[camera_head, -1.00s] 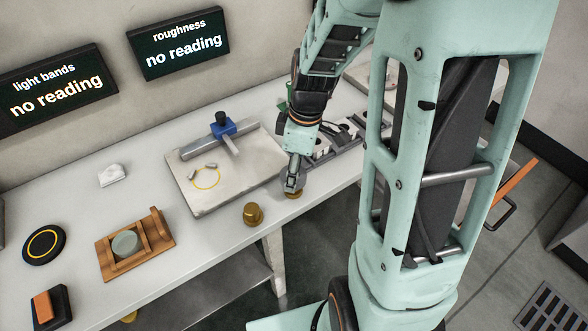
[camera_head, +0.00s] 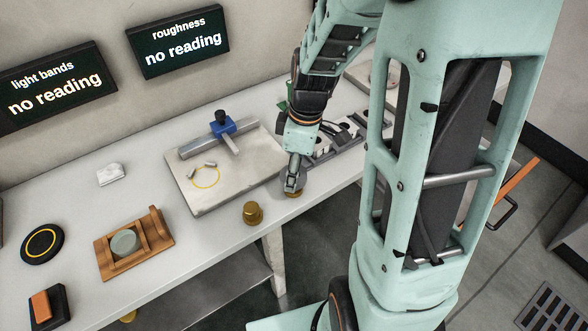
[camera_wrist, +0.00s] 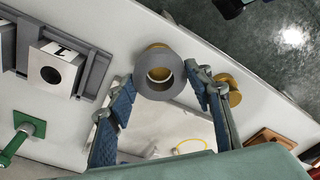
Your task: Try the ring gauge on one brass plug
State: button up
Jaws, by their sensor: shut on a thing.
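My gripper (camera_wrist: 160,78) is shut on a grey ring gauge (camera_wrist: 143,85), which sits between the two blue-padded fingers in the wrist view. A brass plug (camera_wrist: 152,48) shows just past the ring's upper edge; it also shows under my gripper (camera_head: 293,184) in the head view (camera_head: 294,194). The ring is at or over this plug; I cannot tell whether it is around it. A second brass plug (camera_head: 252,213) stands upright and free on the bench to the left, and beyond the right finger in the wrist view (camera_wrist: 231,90).
A pale plate (camera_head: 211,203) with a blue-clamped stand (camera_head: 222,128) lies left of my gripper. A grey rack (camera_head: 345,147) holds white blocks, one with a hole (camera_wrist: 52,70). A wooden holder (camera_head: 160,238) stands farther left. The bench's front edge is close.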

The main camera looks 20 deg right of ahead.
jog(key=o, duration=1.3)
jog(key=r, duration=0.4)
jog(key=d+r, duration=0.1)
jog(key=r, duration=0.7)
jog(key=shift+s+d, duration=0.15)
jog(key=shift+s, duration=0.2)
